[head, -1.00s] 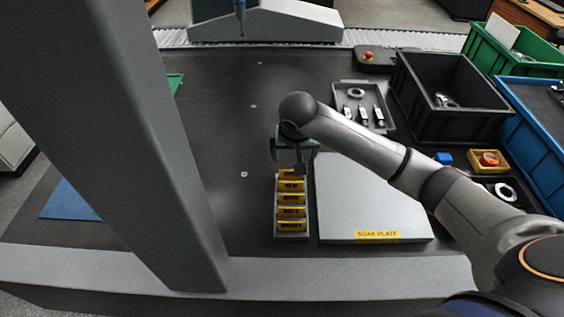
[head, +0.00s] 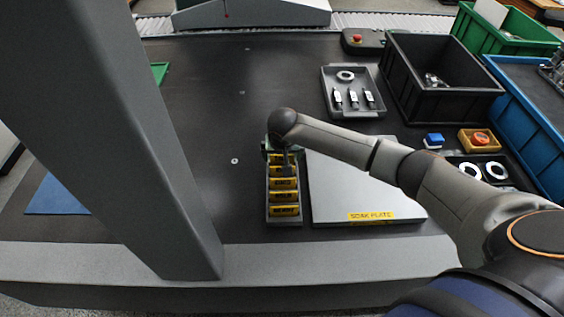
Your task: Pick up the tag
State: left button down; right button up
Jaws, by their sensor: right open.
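Several yellow tags with dark lettering stand in a row in a narrow grey rack (head: 284,221) left of the soak plate. The nearest tag (head: 286,210) and the ones behind it show clearly. My right gripper (head: 283,166) is over the far end of the rack, pointing down and open. Its wrist hides part of the far tags, and I cannot tell whether its fingers touch one. My left gripper is out of view.
The grey soak plate (head: 355,182) lies just right of the rack. Behind it are a grey tray (head: 328,92) with a ring and small parts, and a black bin (head: 445,105). A big grey column (head: 130,130) stands at left. The dark table between is mostly clear.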

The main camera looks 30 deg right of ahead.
jog(key=shift+w+f, duration=0.1)
jog(key=shift+f, duration=0.1)
jog(key=c, duration=1.1)
jog(key=shift+o, duration=0.2)
jog(key=shift+r, duration=0.15)
